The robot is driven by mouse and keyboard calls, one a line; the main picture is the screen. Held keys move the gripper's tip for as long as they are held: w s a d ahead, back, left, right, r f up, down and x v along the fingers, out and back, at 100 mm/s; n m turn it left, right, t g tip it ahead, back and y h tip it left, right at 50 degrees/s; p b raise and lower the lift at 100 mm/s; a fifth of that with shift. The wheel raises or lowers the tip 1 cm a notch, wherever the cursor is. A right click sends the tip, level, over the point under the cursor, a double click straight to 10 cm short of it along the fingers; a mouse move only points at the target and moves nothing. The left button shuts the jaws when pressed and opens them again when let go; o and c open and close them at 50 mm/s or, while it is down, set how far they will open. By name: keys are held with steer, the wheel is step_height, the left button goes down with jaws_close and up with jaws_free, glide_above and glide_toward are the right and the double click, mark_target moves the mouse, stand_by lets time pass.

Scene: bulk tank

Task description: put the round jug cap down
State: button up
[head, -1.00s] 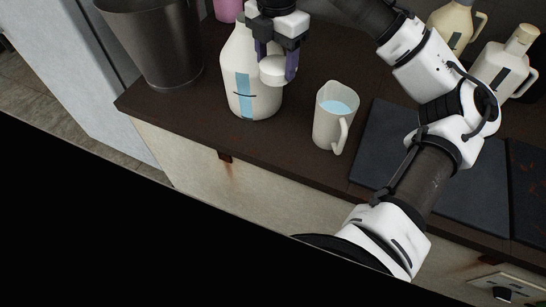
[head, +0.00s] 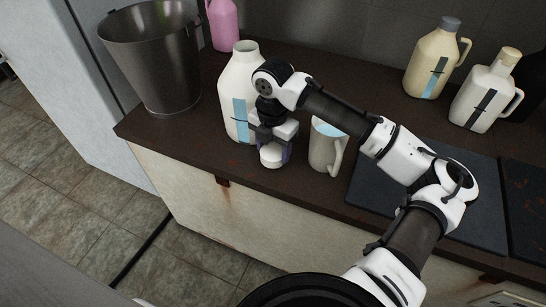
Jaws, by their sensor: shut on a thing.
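My gripper (head: 272,152) points down just above the counter, in front of the white jug and left of the measuring jug. It is shut on the round white cap (head: 272,161). The cap is low, close to the dark counter top; I cannot tell whether it touches. The white jug (head: 237,80) with a light blue stripe stands upright behind my gripper, its mouth open and bare. My wrist hides part of its right side.
A measuring jug (head: 324,155) with blue liquid stands close to the right of my gripper. A metal bucket (head: 155,62) is at the left, a pink jug (head: 222,24) behind. A cream jug (head: 432,66) and a white capped jug (head: 484,98) stand at the right. A dark mat (head: 478,205) lies on the counter (head: 190,150).

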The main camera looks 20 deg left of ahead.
mark_target(273, 159)
steer(key=shift+f, duration=2.25)
steer(key=shift+f, duration=0.15)
steer(key=o, duration=0.9)
steer(key=shift+o, duration=0.2)
